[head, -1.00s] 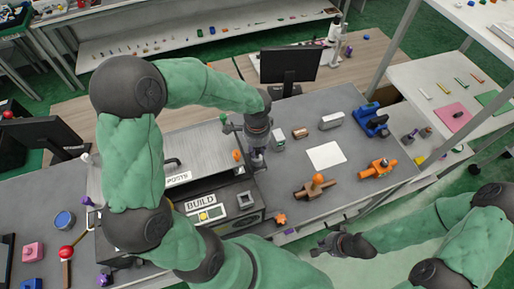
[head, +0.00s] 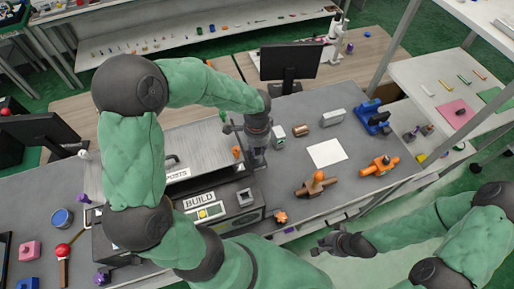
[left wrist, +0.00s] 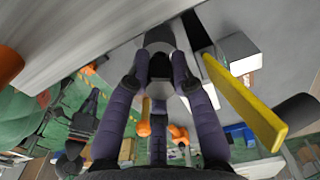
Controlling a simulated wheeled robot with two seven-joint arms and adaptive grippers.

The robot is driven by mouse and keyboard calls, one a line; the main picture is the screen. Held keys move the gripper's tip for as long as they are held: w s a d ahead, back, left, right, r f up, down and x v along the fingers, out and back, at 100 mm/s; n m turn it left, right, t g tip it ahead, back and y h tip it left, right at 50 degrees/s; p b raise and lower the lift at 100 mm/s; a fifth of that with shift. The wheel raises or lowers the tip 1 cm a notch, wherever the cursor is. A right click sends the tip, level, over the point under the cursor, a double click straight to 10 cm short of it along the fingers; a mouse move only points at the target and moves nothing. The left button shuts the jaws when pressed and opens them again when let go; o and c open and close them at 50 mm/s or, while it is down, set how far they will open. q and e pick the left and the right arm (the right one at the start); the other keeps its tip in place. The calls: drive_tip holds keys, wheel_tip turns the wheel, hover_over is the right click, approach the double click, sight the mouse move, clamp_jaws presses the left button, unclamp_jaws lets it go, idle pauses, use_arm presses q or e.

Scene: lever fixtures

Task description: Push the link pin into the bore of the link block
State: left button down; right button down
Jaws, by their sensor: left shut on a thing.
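My left gripper (head: 258,157) is at the right end of the grey ribbed-top housing, pointing down. In the left wrist view its purple fingers (left wrist: 160,88) are closed around a grey rounded piece with a dark middle (left wrist: 160,66). It may be the link pin, but the fingers hide most of it. I cannot tell for certain which piece is the link block. A small pale block (head: 278,132) stands just right of the gripper, and a copper-brown cylinder (head: 302,130) lies beyond it. My right gripper (head: 325,244) hangs off the table's front side, apart from everything.
A yellow bar (left wrist: 245,103) runs close beside the fingers in the left wrist view. A grey square fixture (head: 245,197) sits on the housing near the BUILD label. A white sheet (head: 326,153), an orange-and-brown fixture (head: 316,184) and a blue fixture (head: 373,118) stand to the right.

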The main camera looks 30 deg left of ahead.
sight(257, 149)
use_arm(q)
drive_tip(key=shift+f, duration=0.35)
drive_tip(key=c, duration=1)
unclamp_jaws()
drive_tip(key=shift+r, duration=0.1)
drive_tip(key=shift+r, duration=0.1)
drive_tip(key=shift+w+r, duration=0.1)
drive_tip(key=shift+r, duration=0.15)
drive_tip(key=r, duration=1.1)
drive_tip(key=shift+s+d+r, duration=0.1)
drive_tip(key=shift+s+r, duration=0.05)
drive_tip(key=shift+s, duration=0.05)
drive_tip(key=shift+s, duration=0.1)
